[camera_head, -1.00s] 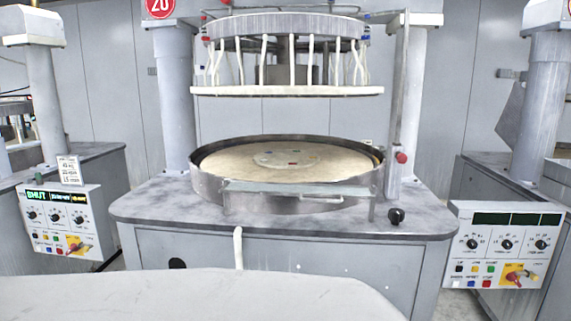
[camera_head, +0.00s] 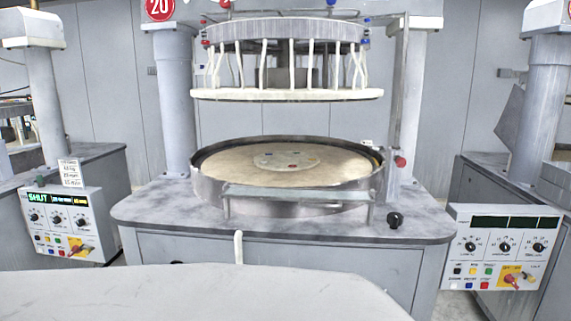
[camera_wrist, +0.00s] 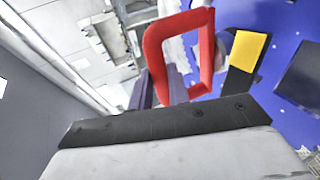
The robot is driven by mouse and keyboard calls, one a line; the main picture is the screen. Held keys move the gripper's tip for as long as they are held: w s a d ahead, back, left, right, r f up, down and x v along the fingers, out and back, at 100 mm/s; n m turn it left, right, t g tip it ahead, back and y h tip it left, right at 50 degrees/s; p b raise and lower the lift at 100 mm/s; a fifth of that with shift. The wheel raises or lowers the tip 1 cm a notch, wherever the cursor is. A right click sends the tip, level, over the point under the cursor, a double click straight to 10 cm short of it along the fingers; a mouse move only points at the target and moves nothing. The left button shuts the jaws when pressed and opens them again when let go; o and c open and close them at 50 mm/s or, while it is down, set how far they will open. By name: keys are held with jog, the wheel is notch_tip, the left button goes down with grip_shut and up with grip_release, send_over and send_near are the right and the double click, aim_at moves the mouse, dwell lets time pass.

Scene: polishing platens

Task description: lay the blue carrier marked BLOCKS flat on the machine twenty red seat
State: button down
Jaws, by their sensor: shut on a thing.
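The machine twenty stands ahead in the head view, under a red sign (camera_head: 160,8) marked 20. Its round beige platen (camera_head: 225,165) lies inside a grey rim. Small coloured marks, red among them, show around the pale centre disc (camera_head: 268,160); they are too small to tell which one is the red seat. My gripper (camera_wrist: 172,88) shows only in the wrist view, shut. No BLOCKS marking is legible.
The raised upper plate (camera_head: 285,95) with pale hoses hangs above the platen. A metal bar (camera_head: 300,194) crosses the front rim. A post (camera_head: 398,110) stands at the right. Control boxes (camera_head: 68,222) and (camera_head: 503,245) flank the machine. The space between platen and upper plate is clear.

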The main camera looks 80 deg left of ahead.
jog(key=shift+r+p, duration=0.8)
jog(key=shift+r, duration=0.25)
jog(key=shift+r+p, duration=0.3)
jog(key=shift+r, duration=0.8)
